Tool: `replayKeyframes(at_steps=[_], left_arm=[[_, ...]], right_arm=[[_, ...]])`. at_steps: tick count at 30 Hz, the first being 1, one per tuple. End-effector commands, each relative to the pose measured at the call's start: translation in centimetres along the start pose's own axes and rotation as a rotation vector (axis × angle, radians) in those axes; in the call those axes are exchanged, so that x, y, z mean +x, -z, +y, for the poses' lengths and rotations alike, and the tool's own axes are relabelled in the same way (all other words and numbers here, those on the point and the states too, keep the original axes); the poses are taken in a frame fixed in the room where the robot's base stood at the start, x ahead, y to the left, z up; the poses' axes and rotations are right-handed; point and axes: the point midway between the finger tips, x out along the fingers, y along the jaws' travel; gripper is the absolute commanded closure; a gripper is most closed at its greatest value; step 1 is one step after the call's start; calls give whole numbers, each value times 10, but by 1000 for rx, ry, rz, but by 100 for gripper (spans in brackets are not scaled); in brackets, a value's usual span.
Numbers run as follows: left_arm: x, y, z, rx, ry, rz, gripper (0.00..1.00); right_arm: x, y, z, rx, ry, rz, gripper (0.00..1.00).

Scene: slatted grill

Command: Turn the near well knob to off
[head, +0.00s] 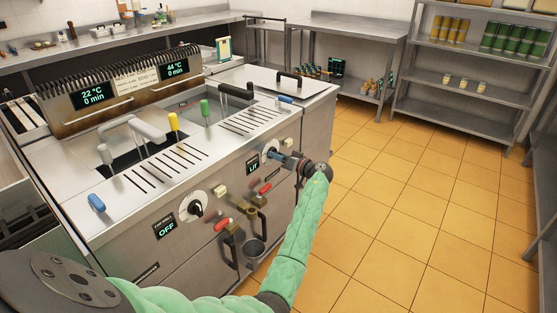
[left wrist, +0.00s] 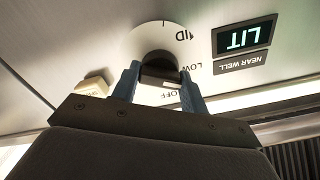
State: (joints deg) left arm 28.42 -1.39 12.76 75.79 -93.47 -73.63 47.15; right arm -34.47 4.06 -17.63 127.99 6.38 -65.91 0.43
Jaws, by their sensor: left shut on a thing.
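The near well knob (left wrist: 160,74) is a dark knob on a white round dial (left wrist: 150,42) on the appliance's front panel. In the left wrist view the dial shows MID, LOW and OFF marks. The display (left wrist: 245,34) beside it reads LIT, above a NEAR WELL plate (left wrist: 243,62). My left gripper (head: 274,154) reaches the dial in the head view. Its blue fingers (left wrist: 159,82) are shut on the knob, one on each side. Where the knob points is hard to tell, as the fingers partly hide it. My right gripper is not in view.
A second black knob (head: 195,208) with a display reading OFF (head: 166,230) sits left on the same panel. A cream switch (left wrist: 96,87) is beside the dial. The tiled floor to the right is clear.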

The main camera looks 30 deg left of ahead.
Motion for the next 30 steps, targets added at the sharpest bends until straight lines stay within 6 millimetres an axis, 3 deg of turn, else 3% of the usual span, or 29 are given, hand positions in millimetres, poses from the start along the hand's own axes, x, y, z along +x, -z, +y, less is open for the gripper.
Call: replayKeyframes(at_steps=[1,6,13,18,30], left_arm=[[0,-2,1,41,0,1,79],[-1,0,1,205,-1,2,79],[-1,1,0,424,-1,1,79],[-1,2,0,586,-1,1,79],[-1,2,0,910,-1,1,79]], right_arm=[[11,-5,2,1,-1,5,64],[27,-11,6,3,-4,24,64],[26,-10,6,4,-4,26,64],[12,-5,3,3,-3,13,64],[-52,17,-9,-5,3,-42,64]])
